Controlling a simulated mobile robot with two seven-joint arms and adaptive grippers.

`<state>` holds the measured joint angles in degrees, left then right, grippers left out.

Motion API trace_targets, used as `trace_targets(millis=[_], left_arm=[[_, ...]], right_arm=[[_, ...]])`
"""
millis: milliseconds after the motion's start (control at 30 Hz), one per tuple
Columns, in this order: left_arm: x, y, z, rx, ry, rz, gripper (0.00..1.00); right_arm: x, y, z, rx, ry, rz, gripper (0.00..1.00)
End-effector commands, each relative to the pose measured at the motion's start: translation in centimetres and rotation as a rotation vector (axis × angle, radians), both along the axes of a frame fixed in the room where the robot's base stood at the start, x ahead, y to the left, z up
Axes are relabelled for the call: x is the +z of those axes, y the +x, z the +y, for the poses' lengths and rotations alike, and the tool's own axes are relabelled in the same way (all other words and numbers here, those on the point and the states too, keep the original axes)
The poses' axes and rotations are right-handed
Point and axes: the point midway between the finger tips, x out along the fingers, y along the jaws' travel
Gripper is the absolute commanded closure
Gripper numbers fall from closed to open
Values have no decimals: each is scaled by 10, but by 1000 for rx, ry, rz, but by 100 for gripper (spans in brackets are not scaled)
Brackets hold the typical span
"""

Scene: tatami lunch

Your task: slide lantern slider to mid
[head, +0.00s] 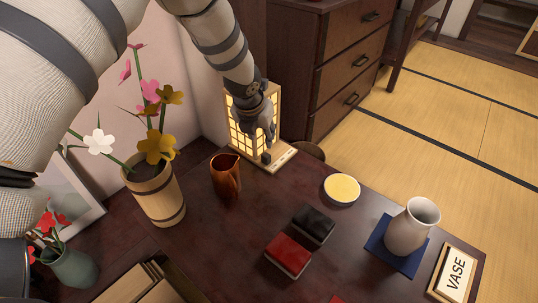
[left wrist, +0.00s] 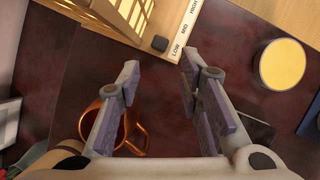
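The lit lantern (head: 236,118) stands at the table's back edge, partly hidden behind my left gripper; part of its lattice (left wrist: 130,12) shows in the left wrist view. Its dark slider knob (head: 266,158) sits on the pale base (head: 285,156). In the left wrist view the knob (left wrist: 159,43) is beside the LOW mark on the label strip (left wrist: 186,28), which reads LOW, MID, HIGH. My left gripper (head: 268,138) is close to the lantern; in the left wrist view its fingers (left wrist: 159,68) are apart, with nothing between them, and the knob lies just beyond the tips. My right gripper is not in view.
A copper pitcher (head: 226,178) stands left of the lantern, near the flower bucket (head: 156,194). A yellow-topped round dish (head: 342,189), black box (head: 314,222), red box (head: 288,254) and pale vase (head: 411,226) are to the right. A dresser (head: 330,70) stands behind.

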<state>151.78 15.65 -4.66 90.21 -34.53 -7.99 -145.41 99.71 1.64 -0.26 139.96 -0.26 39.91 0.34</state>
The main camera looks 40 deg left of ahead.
Motion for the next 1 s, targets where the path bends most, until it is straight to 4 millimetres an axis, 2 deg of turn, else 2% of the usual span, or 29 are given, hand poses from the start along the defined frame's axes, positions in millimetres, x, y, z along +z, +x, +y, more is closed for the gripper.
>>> trace_targets(millis=[300, 433, 567, 833, 867, 1000], left_arm=[[-75, 24, 8, 1, -2, 7, 67], [-97, 34, 11, 2, -3, 5, 67], [-108, 39, 13, 1, -3, 4, 67], [-108, 41, 13, 2, -4, 2, 67], [-108, 41, 13, 2, -4, 2, 69], [-108, 41, 12, 2, -4, 2, 100]], right_arm=[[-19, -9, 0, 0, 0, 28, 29], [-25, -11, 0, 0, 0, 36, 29], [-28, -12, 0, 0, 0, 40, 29], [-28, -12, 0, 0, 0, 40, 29], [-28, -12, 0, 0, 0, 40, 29], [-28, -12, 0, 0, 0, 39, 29]])
